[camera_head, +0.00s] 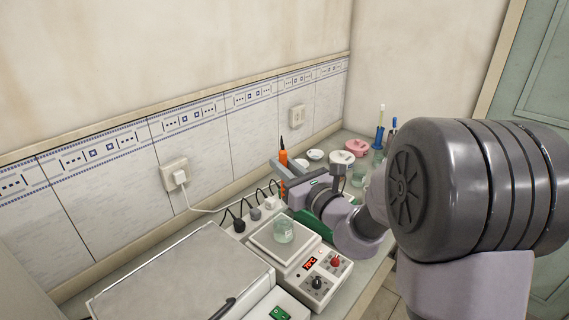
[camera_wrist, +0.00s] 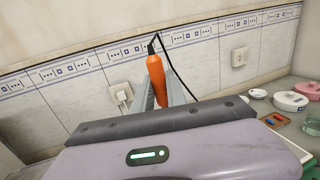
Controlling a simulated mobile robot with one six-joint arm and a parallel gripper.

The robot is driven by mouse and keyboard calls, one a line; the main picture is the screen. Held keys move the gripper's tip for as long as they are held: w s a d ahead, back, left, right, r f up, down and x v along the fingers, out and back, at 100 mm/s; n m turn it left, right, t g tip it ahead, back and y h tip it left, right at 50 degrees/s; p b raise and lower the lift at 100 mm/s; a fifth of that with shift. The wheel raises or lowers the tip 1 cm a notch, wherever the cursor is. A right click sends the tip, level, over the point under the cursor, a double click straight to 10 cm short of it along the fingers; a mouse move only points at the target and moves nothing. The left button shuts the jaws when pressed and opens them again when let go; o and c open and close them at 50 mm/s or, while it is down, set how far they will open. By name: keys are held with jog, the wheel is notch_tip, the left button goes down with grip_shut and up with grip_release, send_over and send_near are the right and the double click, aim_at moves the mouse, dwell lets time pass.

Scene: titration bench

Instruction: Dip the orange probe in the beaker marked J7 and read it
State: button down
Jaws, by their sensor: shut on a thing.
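My gripper (camera_head: 281,172) is shut on the orange probe (camera_wrist: 156,79) and holds it upright, with a black cable leaving its top. The probe also shows in the head view (camera_head: 283,158). Its lower end is hidden behind my gripper in the wrist view. A glass beaker (camera_head: 283,230) stands on the hotplate (camera_head: 291,245), in front of and below my gripper in the head view. More glassware (camera_head: 359,176) stands beyond my wrist, partly hidden. I cannot read a J7 mark on any beaker.
The hotplate has a red display and knobs. A power strip (camera_head: 256,214) with several plugs runs along the wall. A large flat-topped device (camera_head: 185,285) fills the near left. Pink (camera_head: 357,147) and white (camera_head: 342,157) round containers and a tall cylinder (camera_head: 379,135) stand at the far end.

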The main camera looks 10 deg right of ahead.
notch_tip(320, 180, down, 10)
jog(key=b, duration=0.7)
jog(key=shift+r+b, duration=0.1)
jog(key=shift+b, duration=0.25)
jog(key=shift+r, duration=0.2)
dwell(3.2)
notch_tip(320, 180, up, 10)
jog(key=p, duration=0.8)
jog(key=shift+f+p, duration=0.25)
jog(key=shift+p, duration=0.15)
jog(key=shift+d, duration=0.1)
